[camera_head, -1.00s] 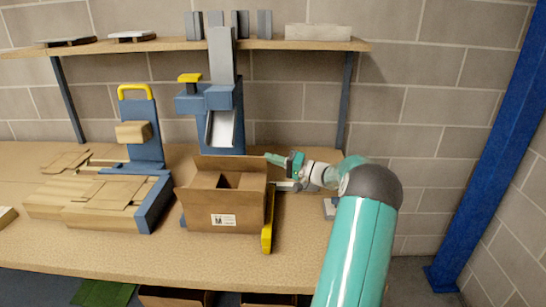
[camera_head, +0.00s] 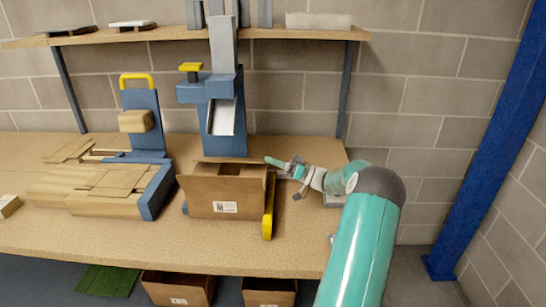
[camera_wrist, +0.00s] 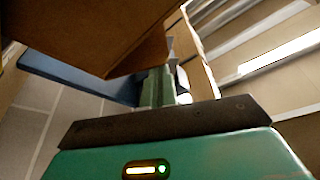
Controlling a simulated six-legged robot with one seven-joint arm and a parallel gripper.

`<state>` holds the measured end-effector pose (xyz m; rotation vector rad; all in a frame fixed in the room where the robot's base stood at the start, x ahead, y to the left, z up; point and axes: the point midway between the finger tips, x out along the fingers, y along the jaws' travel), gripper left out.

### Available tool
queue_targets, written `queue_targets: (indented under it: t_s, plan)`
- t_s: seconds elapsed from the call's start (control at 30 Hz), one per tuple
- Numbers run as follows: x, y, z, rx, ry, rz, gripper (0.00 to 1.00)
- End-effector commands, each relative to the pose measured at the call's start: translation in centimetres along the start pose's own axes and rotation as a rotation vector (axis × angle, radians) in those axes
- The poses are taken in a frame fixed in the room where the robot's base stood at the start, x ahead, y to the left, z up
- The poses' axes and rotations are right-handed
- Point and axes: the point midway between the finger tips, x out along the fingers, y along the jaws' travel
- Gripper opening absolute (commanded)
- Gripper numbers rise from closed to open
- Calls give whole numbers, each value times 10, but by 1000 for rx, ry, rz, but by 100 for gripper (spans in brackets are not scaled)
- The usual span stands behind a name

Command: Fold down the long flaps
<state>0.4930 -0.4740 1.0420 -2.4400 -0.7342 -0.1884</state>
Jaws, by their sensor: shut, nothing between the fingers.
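The open brown cardboard box (camera_head: 226,199) stands upright on the bench, with a white label on its front wall. Its top is seen at a low angle, and the pose of each flap is hard to make out. My gripper (camera_head: 270,161) is shut and empty at the box's upper right rear, pointing left; I cannot tell whether it touches cardboard. In the wrist view a brown cardboard panel (camera_wrist: 85,28) hangs close in front of the gripper (camera_wrist: 160,85) and hides much beyond it.
A blue press-like stand (camera_head: 215,110) rises behind the box. A yellow-ended bar (camera_head: 268,215) lies along the box's right side. Flat cardboard (camera_head: 100,185) lies on a fixture at left. A shelf (camera_head: 180,43) spans above. Bench (camera_head: 300,250) in front is clear.

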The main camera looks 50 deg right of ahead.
Motion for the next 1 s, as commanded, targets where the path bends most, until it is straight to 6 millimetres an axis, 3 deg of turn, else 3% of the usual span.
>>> queue_targets:
  t_s: [0.4,1.0]
  plan:
    - [-5,0,17,3,0,0,0]
    - [-6,1,20,3,0,0,0]
